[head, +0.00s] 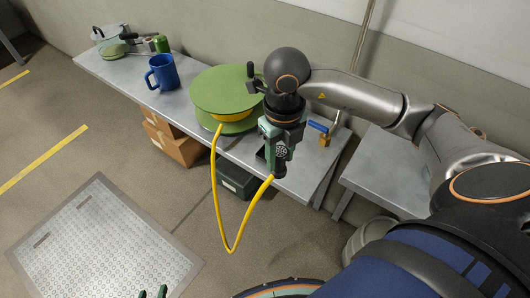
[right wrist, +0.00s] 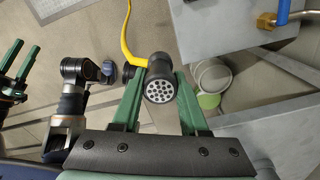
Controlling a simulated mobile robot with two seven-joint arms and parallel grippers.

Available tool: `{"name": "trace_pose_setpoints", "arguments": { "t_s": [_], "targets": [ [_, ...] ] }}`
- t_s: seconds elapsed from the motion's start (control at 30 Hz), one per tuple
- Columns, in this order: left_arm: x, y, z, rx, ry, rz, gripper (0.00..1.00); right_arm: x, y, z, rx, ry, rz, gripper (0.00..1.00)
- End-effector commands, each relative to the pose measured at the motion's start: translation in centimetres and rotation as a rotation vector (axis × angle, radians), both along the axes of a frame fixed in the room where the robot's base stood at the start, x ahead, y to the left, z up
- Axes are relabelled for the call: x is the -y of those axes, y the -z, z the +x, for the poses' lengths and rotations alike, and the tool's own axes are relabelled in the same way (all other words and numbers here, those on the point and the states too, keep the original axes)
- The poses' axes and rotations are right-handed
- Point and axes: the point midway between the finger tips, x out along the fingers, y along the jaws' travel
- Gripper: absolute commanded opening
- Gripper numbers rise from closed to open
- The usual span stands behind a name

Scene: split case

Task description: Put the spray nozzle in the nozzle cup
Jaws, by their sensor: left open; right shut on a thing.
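The black spray nozzle (right wrist: 160,91), with a round face of many holes, is in my right gripper (right wrist: 159,84), which is shut on it. The yellow hose (right wrist: 128,35) runs from the nozzle. In the head view my right gripper (head: 276,160) is over the front edge of the long grey bench, with the hose (head: 218,205) looping down to a green reel (head: 225,90). My left gripper (head: 153,292) shows only its fingertips at the bottom edge; it is open and empty. I cannot identify the nozzle cup with certainty; a blue mug (head: 162,72) stands on the bench.
A brass valve with a blue handle (head: 318,127) is at the bench's right end. A second grey bench (head: 375,172) stands right, past a gap. A whitish round container (right wrist: 205,75) with a green part shows beside the bench. Cardboard boxes (head: 180,146) are under the long bench.

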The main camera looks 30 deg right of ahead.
Motion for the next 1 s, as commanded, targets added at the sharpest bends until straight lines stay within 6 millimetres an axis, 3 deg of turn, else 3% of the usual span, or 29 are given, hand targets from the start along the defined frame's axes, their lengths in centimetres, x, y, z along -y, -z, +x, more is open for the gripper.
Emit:
{"name": "trace_pose_setpoints", "arguments": {
  "t_s": [0.17,0.47,0.63,0.8,1.0],
  "targets": [
    [0.0,0.4,0.0,0.000,0.001,0.000,0.50,0.9,1.1,1.9,-0.002,0.025,0.000,0.00],
    [-0.1,0.9,0.1,0.004,0.001,0.002,0.50,3.5,3.9,7.7,0.000,0.022,0.001,0.00],
    [-0.2,1.3,0.2,0.008,0.000,0.003,0.50,4.6,7.0,10.2,-0.002,0.021,0.002,0.00],
    [-0.4,1.7,0.0,0.004,-0.002,0.006,0.50,5.3,9.0,11.8,0.000,0.018,0.001,0.00],
    [-0.5,2.1,-0.4,-0.005,-0.003,0.009,0.50,5.6,9.8,12.5,0.001,0.017,0.000,0.00]
  ]
}}
